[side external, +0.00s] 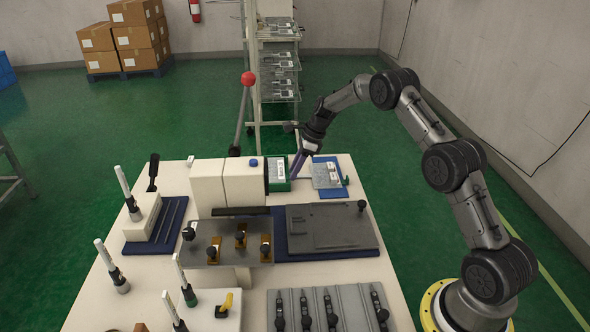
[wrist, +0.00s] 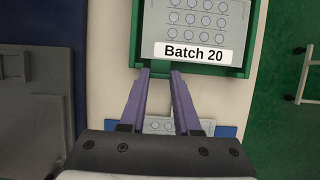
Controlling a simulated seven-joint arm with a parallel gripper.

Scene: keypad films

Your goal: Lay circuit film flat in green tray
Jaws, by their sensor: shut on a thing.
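The green tray (wrist: 246,50) lies at the top of the wrist view, with a "Batch 20" label (wrist: 194,52) on its near side. A pale grey sheet printed with circles (wrist: 197,20), which looks like a circuit film, lies inside its rim. In the side view the tray (side external: 279,186) is at the right end of a white block. My gripper (wrist: 160,73) has purple fingers, closed on a small green tab at the tray's near edge. In the side view my gripper (side external: 296,174) reaches down beside the tray. Another pale sheet with circles (wrist: 160,126) shows between the fingers, partly hidden.
That second sheet rests on a blue mat (wrist: 226,131). The white block (side external: 208,186) stands left of the tray. A grey plate (side external: 330,228) on a blue base lies in front. A red-knobbed lever (side external: 248,78) rises behind. Several fixtures crowd the table's left and front.

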